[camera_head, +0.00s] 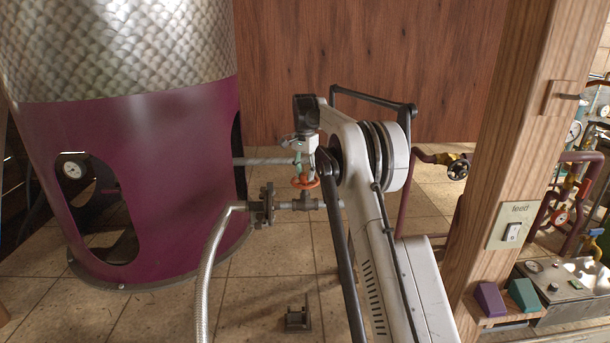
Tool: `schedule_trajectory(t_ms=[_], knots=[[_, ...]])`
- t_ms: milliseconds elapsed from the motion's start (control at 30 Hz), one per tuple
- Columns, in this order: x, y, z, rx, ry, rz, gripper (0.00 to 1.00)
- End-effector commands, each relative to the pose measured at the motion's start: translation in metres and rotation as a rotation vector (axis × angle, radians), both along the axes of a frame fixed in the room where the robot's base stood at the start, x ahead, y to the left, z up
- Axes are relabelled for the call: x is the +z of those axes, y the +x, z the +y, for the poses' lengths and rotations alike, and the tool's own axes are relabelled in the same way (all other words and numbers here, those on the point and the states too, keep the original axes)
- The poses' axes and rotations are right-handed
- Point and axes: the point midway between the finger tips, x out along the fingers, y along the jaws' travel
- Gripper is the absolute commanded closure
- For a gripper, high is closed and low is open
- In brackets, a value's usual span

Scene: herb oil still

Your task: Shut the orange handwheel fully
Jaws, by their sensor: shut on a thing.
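The orange handwheel (305,182) sits on top of a grey valve on a horizontal pipe (296,204), right of the purple still base. My gripper (305,172) points down from the arm's end directly above the wheel, with its fingers at the wheel. The gripper is shut on the handwheel, though the fingers are small and the exact contact is hard to see. Part of the wheel's right side is close to my arm link. How far the wheel is turned cannot be told from this view.
The purple still base (160,190) stands at left. A flanged braided hose (207,275) hangs from the pipe. A wooden post (515,160) with a switch plate stands at right. A small dark bracket (297,318) is on the tiled floor.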

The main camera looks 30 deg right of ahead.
Motion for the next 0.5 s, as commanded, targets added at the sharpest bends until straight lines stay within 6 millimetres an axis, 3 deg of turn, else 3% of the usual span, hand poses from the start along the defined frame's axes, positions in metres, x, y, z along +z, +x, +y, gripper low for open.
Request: schedule_trajectory(t_ms=[500], knots=[[0.0005,0.0008,-0.0001,-0.443,-0.001,-0.001,0.98]])
